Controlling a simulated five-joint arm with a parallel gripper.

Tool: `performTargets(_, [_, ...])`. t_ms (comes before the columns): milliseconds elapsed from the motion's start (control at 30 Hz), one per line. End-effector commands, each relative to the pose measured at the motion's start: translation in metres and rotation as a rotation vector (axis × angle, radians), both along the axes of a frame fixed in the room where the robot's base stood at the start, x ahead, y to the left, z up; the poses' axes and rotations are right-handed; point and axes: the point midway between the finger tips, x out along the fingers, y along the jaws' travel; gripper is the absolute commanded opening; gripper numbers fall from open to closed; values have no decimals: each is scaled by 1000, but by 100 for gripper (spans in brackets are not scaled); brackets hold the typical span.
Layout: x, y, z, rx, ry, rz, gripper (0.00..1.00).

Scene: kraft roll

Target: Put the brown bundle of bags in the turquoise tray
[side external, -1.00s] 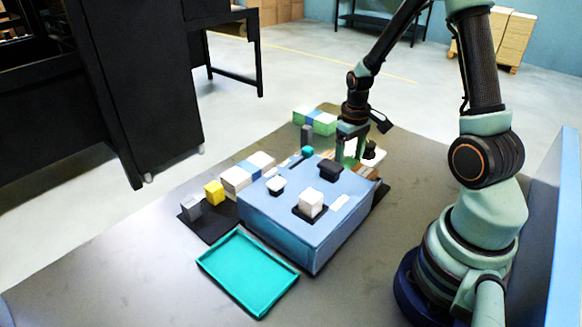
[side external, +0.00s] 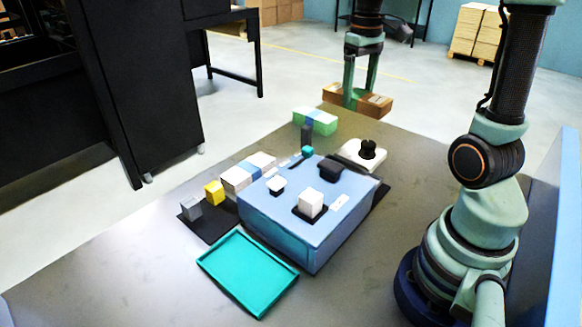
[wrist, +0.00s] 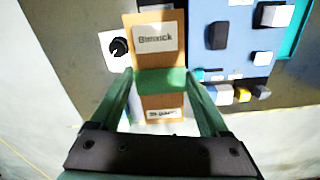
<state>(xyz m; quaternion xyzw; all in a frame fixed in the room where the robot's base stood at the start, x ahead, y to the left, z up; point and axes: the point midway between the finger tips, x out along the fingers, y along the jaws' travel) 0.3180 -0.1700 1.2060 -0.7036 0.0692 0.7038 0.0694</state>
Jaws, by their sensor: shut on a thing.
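The brown bundle of bags (side external: 376,104) is held in my gripper (side external: 359,101), raised above the far end of the table. In the wrist view the bundle (wrist: 158,38) shows white labels and a green band across its middle, between my gripper's fingers (wrist: 160,82). My gripper is shut on it. The turquoise tray (side external: 206,266) lies flat and empty on the near side of the table, in front of the blue box. A corner of turquoise, likely the tray, shows at the top right of the wrist view (wrist: 297,35).
A blue box (side external: 290,243) with small blocks and knobs on top stands between bundle and tray. A white block with a black knob (side external: 350,158), a green bundle (side external: 325,124), a white bundle (side external: 236,181) and yellow block (side external: 213,194) surround it. The table's near left is clear.

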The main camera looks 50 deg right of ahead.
Motion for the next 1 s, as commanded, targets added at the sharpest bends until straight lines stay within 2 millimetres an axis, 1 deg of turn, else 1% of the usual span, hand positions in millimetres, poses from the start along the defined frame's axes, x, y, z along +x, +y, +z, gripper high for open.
performTargets(233, [1,0,48,-3,-5,0,9])
performTargets(467, [23,48,45,0,-1,10,9])
performTargets(567, [32,75,45,0,-1,12,9])
performTargets(667, [41,110,45,0,0,15,9])
performTargets(833, [48,180,45,0,-1,19,9])
performTargets(1000, [42,250,45,0,-1,19,8])
